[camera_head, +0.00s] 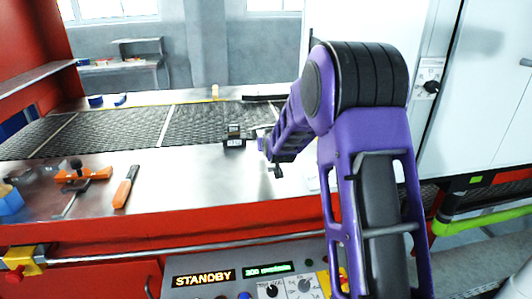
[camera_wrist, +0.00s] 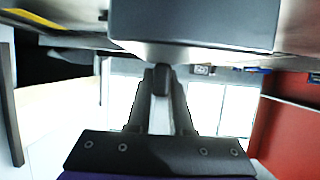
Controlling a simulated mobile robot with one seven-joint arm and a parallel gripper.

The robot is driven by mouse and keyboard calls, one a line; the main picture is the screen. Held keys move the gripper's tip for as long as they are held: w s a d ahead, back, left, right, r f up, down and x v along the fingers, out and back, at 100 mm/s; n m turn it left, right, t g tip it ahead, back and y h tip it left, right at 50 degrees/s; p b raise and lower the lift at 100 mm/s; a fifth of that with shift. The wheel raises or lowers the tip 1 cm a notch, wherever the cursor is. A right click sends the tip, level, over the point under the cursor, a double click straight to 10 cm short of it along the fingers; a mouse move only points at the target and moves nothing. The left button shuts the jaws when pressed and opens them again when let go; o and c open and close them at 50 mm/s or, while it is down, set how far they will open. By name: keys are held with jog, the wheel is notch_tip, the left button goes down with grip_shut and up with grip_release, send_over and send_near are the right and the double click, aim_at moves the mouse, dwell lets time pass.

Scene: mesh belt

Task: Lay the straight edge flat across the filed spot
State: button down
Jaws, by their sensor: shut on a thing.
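My gripper (camera_head: 257,138) is over the metal bench beside the front edge of the mesh belt (camera_head: 110,125). It is shut on a dark, block-like thing (camera_head: 235,138) with a pale label on its front. In the wrist view the fingers (camera_wrist: 160,78) come together against a large grey box shape (camera_wrist: 195,28), which fills the top middle. I cannot tell whether this is the straight edge, or whether it touches the belt or bench. A long black bar (camera_head: 262,98) lies at the far edge of the belt. I cannot make out the filed spot.
An orange-handled tool (camera_head: 126,187) and an orange clamp-like tool (camera_head: 82,178) lie on the bench at left. Small blue things (camera_head: 95,100) and a tan piece (camera_head: 215,91) sit along the back. A control panel (camera_head: 250,280) reading STANDBY is in front. The bench's middle is clear.

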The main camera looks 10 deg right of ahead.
aim_at(273, 165)
jog(key=shift+w+f, duration=0.1)
jog(key=shift+f, duration=1.85)
jog(key=shift+f+b, duration=0.45)
jog(key=shift+b, duration=0.3)
jog(key=c, duration=0.5)
grip_release()
jog(key=shift+r+p, duration=0.7)
jog(key=shift+p, duration=0.2)
jog(key=v, duration=1.2)
jog(key=shift+f+b, duration=0.3)
